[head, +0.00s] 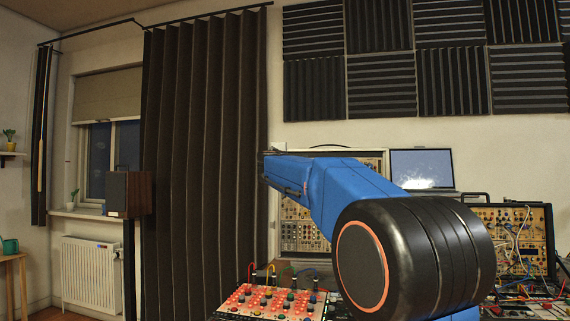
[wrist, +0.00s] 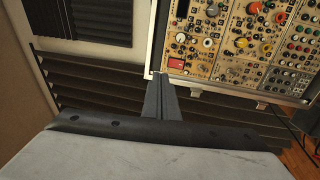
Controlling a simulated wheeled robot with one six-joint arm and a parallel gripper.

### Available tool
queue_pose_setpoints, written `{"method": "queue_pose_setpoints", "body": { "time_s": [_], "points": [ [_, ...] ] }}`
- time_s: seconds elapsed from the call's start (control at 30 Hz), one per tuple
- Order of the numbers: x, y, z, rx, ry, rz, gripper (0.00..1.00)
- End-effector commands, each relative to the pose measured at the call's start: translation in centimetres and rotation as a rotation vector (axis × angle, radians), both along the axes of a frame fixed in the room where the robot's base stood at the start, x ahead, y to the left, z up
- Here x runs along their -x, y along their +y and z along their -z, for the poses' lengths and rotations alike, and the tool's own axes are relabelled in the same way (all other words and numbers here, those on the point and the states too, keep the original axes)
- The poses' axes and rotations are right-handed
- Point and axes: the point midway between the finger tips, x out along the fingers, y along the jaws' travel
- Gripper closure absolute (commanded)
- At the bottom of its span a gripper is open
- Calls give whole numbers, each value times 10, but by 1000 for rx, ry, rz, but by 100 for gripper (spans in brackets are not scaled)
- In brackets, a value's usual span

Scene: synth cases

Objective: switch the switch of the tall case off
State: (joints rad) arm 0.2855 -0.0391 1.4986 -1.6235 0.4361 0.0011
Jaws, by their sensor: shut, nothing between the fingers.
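The tall case (head: 299,238) stands upright in the head view, partly hidden behind my blue arm. Its panel of knobs and jacks also shows in the wrist view (wrist: 222,66), with a pale frame around it. My gripper (wrist: 161,76) is shut and empty. Its fingertips appear just off the case's corner, a little left of and below the switch in the picture. I cannot tell whether they touch the case.
A laptop (head: 422,169) stands right of the tall case. Another case with patch cables (head: 548,238) is at the far right. A red-panelled unit with cables (head: 262,303) lies low in front. A speaker (head: 128,193) and dark curtain (head: 200,150) are at left.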

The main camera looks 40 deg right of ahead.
Motion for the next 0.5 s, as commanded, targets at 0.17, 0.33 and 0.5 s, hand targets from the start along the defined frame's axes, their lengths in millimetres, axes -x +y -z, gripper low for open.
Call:
{"method": "queue_pose_setpoints", "body": {
  "time_s": [0.17, 0.33, 0.5],
  "points": [
    [13, 13, -2, 0, 0, 0, 100],
    [18, 16, -3, 1, 1, 0, 100],
    [18, 16, -3, 1, 1, 0, 100]
  ]
}}
